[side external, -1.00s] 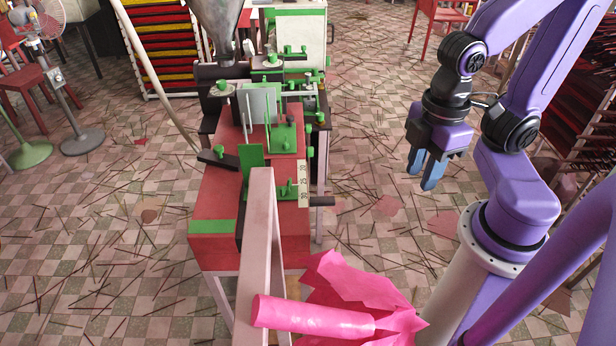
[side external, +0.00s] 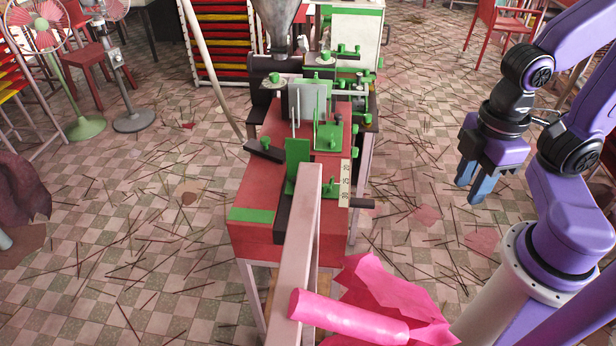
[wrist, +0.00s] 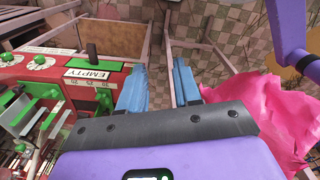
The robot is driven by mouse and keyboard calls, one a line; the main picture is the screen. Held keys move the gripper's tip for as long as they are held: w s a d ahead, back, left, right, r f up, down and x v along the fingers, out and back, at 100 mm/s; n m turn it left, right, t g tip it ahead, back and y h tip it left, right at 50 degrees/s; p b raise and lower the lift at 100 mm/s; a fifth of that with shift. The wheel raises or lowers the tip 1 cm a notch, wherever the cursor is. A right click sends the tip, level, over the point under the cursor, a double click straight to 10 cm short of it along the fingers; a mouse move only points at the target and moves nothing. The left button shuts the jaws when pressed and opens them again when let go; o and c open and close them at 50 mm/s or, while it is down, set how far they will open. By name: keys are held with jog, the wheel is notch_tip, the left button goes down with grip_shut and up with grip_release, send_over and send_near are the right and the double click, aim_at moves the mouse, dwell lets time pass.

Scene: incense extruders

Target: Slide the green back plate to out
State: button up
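A red incense extruder (side external: 262,240) stands in the middle of the side view. Two green plates with knobs sit along its top. The front one (side external: 298,163) stands upright beside the number scale (side external: 345,184). The other (side external: 329,137) is farther back, in front of a grey upright plate. I cannot tell for sure which is the back plate. Green parts of the machine (wrist: 45,92) show at the left of the wrist view. My gripper (side external: 473,190) hangs empty to the right of the machine, well apart from it. In the wrist view its blue fingers (wrist: 159,88) are apart.
A pale beam (side external: 298,255) and a pink roll with pink sheets (side external: 350,317) are at the machine's front. A dark handle (side external: 362,203) sticks out from its right side. Fans (side external: 118,60) stand at the left. Open floor lies between machine and gripper.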

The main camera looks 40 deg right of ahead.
dwell(0.3)
jog(key=shift+w+a, duration=0.15)
grip_shut()
jog(key=m+g+y, duration=0.1)
jog(key=m+y, duration=0.1)
jog(key=y, duration=0.5)
send_near(307, 156)
notch_tip(307, 156, down, 3)
jog(key=w+d, duration=0.2)
jog(key=w, duration=0.1)
jog(key=x, duration=0.9)
jog(key=shift+s+a+f, duration=0.2)
jog(key=shift+s+a, duration=0.05)
jog(key=shift+a, duration=0.1)
